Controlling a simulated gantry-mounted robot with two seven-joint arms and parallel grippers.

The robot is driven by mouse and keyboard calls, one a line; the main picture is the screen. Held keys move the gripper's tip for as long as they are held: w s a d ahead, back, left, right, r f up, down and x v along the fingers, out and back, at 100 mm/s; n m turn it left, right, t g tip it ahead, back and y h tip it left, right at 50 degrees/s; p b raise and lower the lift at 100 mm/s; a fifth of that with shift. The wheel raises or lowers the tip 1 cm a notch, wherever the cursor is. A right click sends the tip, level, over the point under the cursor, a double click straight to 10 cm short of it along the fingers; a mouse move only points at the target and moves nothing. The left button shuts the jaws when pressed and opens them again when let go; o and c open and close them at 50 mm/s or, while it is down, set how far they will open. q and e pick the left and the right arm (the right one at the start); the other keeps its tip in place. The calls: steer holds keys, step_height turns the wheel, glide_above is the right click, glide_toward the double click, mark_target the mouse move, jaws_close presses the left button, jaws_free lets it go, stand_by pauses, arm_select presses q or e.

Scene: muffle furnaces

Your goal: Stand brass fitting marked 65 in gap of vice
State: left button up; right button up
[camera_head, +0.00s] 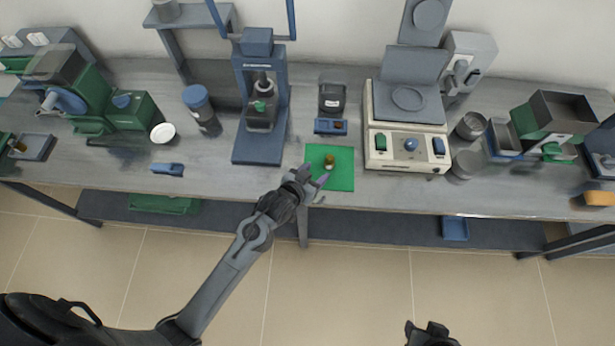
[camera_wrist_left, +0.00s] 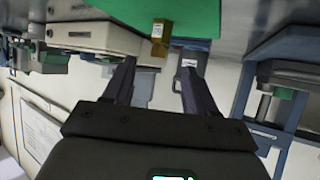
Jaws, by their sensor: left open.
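A small brass fitting (camera_head: 329,162) stands on the green mat (camera_head: 343,181) at the bench's front. In the left wrist view the fitting (camera_wrist_left: 161,36) shows a pale label, too small to read. My left gripper (camera_head: 313,181) is over the mat's front left part, close to the fitting. Its fingers (camera_wrist_left: 160,88) are apart, with nothing between them; the fitting lies beyond their tips. A small blue block (camera_head: 330,127) behind the mat may be the vice; its gap is not clear. A dark end part of my right arm (camera_head: 430,334) shows at the bottom edge, its fingers unclear.
A blue press (camera_head: 259,110) stands left of the mat and a cream hotplate unit (camera_head: 405,150) stands right of it. A dark device (camera_head: 332,97) is behind the blue block. A blue item (camera_head: 167,169) lies farther left.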

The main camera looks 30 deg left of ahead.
arm_select(q)
steer(key=s+a+r+g, duration=0.1)
steer(key=s+g, duration=0.3)
steer(key=s, duration=1)
steer(key=shift+s+a+r, duration=0.25)
steer(key=shift+a+r, duration=0.1)
steer(key=shift+a, duration=0.35)
steer(key=shift+o, duration=0.4)
steer(key=s+a+r+g+y, duration=0.1)
steer(key=s+g, duration=0.3)
steer(key=s, duration=0.7)
steer(key=shift+s+a+r+m+g, duration=0.3)
steer(key=shift+a+r, duration=0.05)
steer(key=shift+r, duration=0.35)
steer(key=shift+w, duration=0.1)
